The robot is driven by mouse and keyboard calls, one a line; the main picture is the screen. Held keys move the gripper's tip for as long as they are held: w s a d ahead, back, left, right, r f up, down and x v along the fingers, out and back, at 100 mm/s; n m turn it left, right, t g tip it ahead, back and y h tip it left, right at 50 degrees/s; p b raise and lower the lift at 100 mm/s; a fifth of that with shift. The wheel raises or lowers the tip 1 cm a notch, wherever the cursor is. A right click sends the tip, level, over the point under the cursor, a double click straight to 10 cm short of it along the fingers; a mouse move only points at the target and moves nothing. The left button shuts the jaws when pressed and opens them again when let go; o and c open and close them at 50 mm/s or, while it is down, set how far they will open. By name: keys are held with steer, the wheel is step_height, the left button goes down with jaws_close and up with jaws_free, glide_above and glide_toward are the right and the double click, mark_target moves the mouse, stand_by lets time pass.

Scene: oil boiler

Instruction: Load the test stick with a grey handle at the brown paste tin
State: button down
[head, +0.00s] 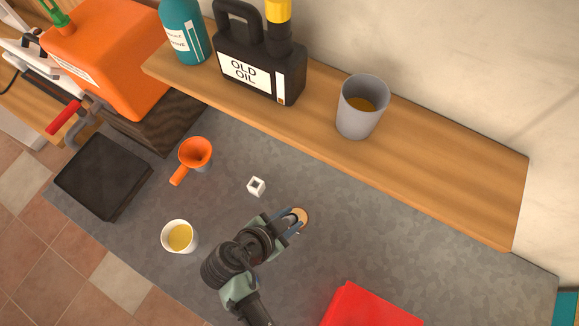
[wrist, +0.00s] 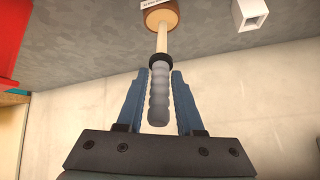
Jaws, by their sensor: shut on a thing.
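My gripper (head: 289,225) is low over the grey worktop and shut on the test stick. In the wrist view its blue fingers (wrist: 158,80) lie on both sides of the stick's ribbed grey handle (wrist: 158,98). A dark collar and a pale wooden shaft (wrist: 162,40) run on from the handle to the brown paste tin (wrist: 154,16), which has a white label. The shaft's far end overlaps the tin's light brown top; I cannot tell whether it touches or dips in. In the head view the tin (head: 300,215) shows partly, just past my fingertips, and the stick is mostly hidden.
A small white square holder (head: 256,187) stands near the tin. An orange funnel (head: 194,153), a white cup of yellow liquid (head: 179,236) and a black tray (head: 103,176) are left. A red box (head: 367,308) is front right. A wooden shelf (head: 440,170) bears a grey beaker (head: 361,107) and black can.

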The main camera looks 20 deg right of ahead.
mark_target(289, 217)
step_height(289, 217, up, 7)
steer(key=p, duration=0.6)
stand_by(0.3)
stand_by(0.8)
